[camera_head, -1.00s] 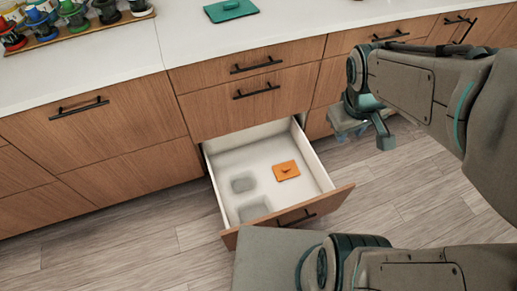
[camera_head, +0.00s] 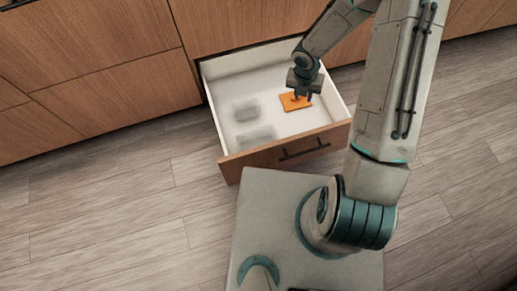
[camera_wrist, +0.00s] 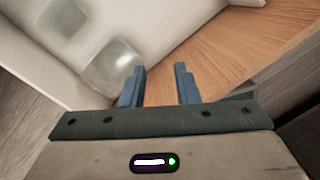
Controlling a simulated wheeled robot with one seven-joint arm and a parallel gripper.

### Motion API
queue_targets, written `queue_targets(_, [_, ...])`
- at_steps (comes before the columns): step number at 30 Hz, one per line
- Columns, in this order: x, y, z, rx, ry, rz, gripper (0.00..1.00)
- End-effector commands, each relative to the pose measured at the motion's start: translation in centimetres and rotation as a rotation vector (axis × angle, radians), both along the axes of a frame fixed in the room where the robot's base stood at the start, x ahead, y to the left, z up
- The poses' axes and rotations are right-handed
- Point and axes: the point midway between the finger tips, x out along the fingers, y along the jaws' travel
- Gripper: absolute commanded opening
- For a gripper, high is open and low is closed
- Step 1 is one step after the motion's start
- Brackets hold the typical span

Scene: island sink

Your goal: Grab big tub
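Two translucent tubs lie in the open white drawer. The front tub (camera_head: 257,134) looks the larger. The other tub (camera_head: 246,109) is behind it. In the wrist view, one rounded clear tub (camera_wrist: 108,70) shows left of the fingers, with part of another (camera_wrist: 65,18) beyond it; I cannot tell which is which.
The drawer front (camera_head: 285,150) has a black handle and faces me. The drawer's white walls (camera_head: 213,100) surround the tubs. Closed wooden cabinets (camera_head: 90,60) stand behind and to the left. The wooden floor (camera_head: 110,210) at left is clear.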

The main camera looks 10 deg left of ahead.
Motion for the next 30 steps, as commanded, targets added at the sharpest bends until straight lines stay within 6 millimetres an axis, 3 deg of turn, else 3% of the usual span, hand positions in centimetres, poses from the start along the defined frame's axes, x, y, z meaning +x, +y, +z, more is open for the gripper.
queue_targets(1, [-0.4, 1.0, -4.0, 0.027, 0.03, 0.108, 0.28])
queue_targets(3, [-0.9, 2.3, -7.2, 0.061, 0.053, 0.254, 0.28])
queue_targets(7, [-1.7, 4.4, -11.7, 0.121, 0.078, 0.467, 0.28])
queue_targets(14, [-2.6, 6.1, -15.2, 0.173, 0.087, 0.636, 0.28])
queue_targets(24, [-3.0, 6.7, -21.5, 0.175, 0.088, 0.646, 0.28])
queue_targets(30, [-3.0, 6.8, -23.3, 0.174, 0.087, 0.642, 0.28])
